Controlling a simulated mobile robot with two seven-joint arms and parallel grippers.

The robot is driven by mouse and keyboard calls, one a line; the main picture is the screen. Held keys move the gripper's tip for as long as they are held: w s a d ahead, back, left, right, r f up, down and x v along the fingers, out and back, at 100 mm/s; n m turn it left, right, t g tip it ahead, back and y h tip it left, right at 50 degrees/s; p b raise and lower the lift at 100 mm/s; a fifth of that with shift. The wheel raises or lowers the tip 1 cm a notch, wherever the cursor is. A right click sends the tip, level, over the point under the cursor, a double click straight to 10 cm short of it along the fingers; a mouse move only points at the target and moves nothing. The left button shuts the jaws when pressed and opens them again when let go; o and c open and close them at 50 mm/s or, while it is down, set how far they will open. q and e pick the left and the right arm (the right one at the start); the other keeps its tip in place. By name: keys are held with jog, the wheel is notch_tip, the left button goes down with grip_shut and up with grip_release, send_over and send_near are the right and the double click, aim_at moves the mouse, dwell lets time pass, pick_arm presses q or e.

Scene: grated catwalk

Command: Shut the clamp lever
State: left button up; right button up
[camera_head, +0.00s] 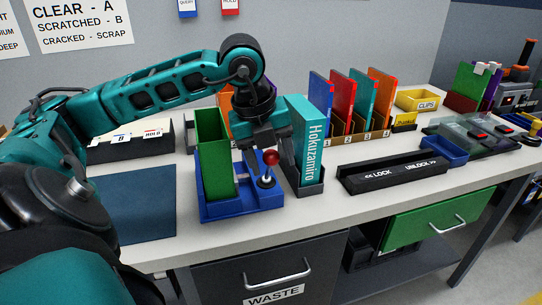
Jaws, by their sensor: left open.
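A lever with a red ball knob (271,157) stands nearly upright on the right part of a blue base (225,211). A tall green plate (212,152) stands upright in the left part of the same base. My left gripper (267,146) points down just above and behind the red knob, with its jaws open. I cannot tell whether the fingers touch the knob. The gripper partly hides what stands behind it. My right gripper is not in view.
Coloured boards (342,100) stand in a rack behind. A dark blue mat (133,207) lies left, near the table's front edge.

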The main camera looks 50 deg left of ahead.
pick_arm(q)
jog(key=p+v, duration=0.3)
jog(key=v, duration=1)
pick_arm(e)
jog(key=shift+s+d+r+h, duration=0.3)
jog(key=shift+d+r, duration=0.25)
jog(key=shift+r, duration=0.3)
pick_arm(q)
jog(key=shift+w, duration=0.15)
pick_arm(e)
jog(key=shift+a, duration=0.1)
